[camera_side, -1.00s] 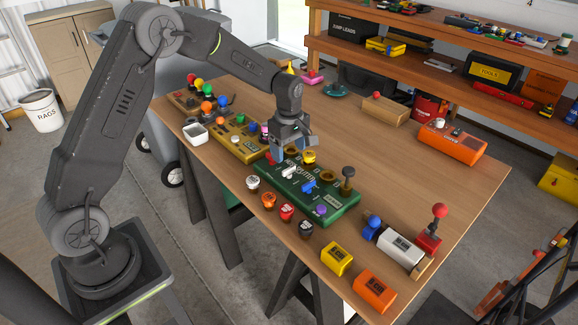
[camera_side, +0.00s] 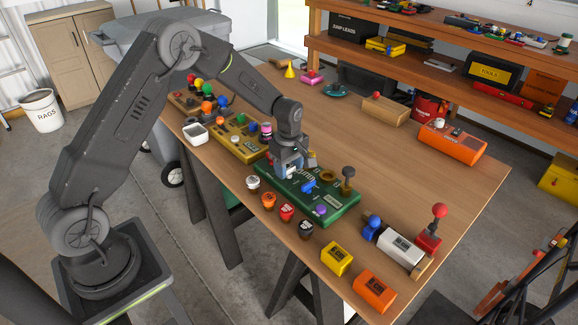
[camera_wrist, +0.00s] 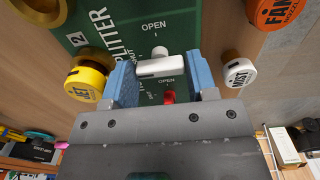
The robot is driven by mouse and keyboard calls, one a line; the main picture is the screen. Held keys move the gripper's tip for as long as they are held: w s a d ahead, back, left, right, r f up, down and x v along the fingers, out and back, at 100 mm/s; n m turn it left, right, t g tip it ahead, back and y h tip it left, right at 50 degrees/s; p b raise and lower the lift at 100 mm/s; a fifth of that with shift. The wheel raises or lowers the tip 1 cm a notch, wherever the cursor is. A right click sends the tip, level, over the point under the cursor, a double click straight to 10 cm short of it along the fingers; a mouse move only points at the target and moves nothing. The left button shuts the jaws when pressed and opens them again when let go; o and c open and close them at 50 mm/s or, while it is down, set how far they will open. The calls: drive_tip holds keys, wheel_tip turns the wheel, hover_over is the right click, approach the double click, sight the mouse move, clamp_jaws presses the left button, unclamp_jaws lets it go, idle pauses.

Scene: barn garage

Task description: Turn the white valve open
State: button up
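The green splitter panel (camera_side: 335,208) lies on the bench in the side view; it also shows in the wrist view (camera_wrist: 100,35). The white valve (camera_wrist: 160,66) is a bar handle on it, lying crosswise in the wrist view between the word OPEN and a second label. My gripper (camera_wrist: 160,75) points down over the panel, its blue fingers apart, one at each end of the white handle. Small gaps seem to remain, and contact is hard to tell.
A yellow knob (camera_wrist: 86,80) is beside one finger, and a white cap (camera_wrist: 238,72) is beside the other.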

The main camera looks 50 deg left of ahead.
drive_tip(key=c, duration=0.5)
drive_tip(key=shift+m, duration=0.4)
drive_tip(key=m, duration=0.6)
drive_tip(key=shift+m, duration=0.4)
drive_tip(key=m, duration=1)
drive_tip(key=shift+m, duration=0.3)
